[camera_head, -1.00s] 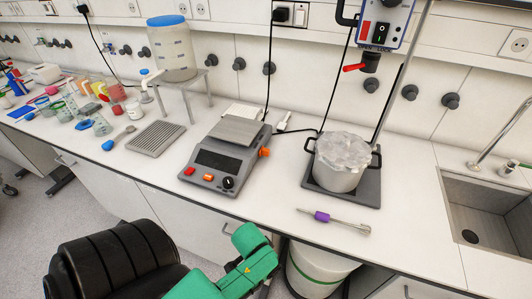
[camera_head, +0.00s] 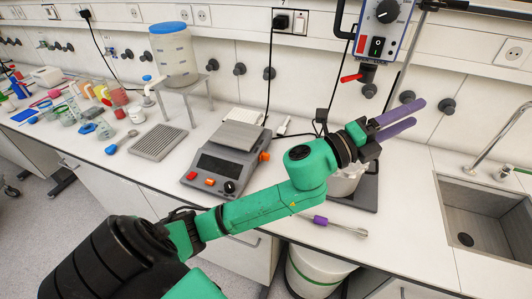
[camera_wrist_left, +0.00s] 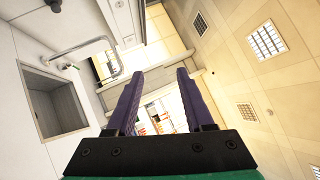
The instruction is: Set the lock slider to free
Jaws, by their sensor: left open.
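My left gripper (camera_head: 418,113) has purple fingers and is open and empty. It is raised at the right, in front of the wall beside the pot, and points right. In the left wrist view my left gripper (camera_wrist_left: 160,75) has nothing between its fingers. The stirrer unit (camera_head: 385,28) hangs above, with a red lever (camera_head: 351,78) below its panel. The balance-like device (camera_head: 228,160) has an orange knob (camera_head: 264,156) on its right side. I cannot tell which part is the lock slider. My right gripper is out of view.
My left arm covers most of the pot (camera_head: 343,187) on its dark base. A purple-handled tool (camera_head: 320,220) lies near the bench edge. A sink (camera_head: 488,212) is at the right. A grey rack (camera_head: 157,141) and a water tank (camera_head: 173,50) stand further left.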

